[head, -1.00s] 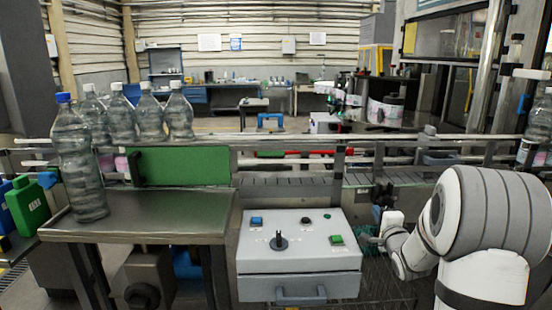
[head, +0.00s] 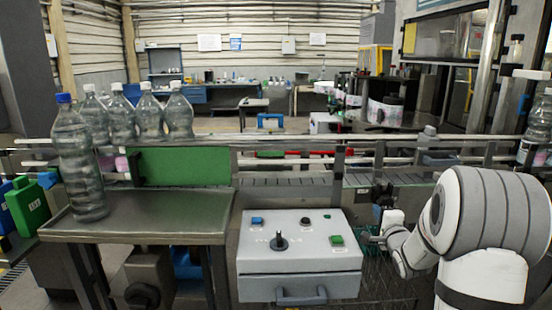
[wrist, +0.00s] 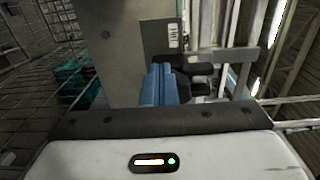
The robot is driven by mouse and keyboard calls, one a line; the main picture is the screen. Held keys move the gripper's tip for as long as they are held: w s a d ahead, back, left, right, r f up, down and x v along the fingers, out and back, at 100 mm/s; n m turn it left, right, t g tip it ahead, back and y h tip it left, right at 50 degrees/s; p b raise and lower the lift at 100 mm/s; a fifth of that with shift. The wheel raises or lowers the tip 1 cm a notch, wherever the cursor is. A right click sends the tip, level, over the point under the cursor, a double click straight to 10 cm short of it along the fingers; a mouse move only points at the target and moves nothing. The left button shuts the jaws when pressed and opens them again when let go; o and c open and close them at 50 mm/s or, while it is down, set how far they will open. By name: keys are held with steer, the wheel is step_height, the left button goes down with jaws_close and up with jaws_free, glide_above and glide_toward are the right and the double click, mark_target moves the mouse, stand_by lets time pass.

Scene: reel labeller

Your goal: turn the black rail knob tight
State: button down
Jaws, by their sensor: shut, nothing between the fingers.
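The black rail knob (head: 384,191) is on the near side of the conveyor rail, right of the grey control box in the head view. In the wrist view a dark knob-like part (wrist: 198,74) shows just right of the fingers, likely the same knob. My gripper (wrist: 161,84) shows there as blue fingers, shut together with nothing between them. The fingers look close beside the dark part; I cannot tell whether they touch it. In the head view my white wrist is just below the knob, and the fingers are too small to make out clearly.
The grey control box (head: 300,262) with a black selector stands left of my wrist. The conveyor (head: 285,188) and its rails run behind it. Several bottles stand at the left, one on the metal table (head: 150,222). A green panel (head: 182,166) stands behind the table.

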steer(key=shift+r, duration=1)
steer(key=s, duration=0.6)
steer(key=shift+a+b, duration=0.25)
steer(key=shift+b, duration=0.15)
steer(key=shift+r, duration=0.1)
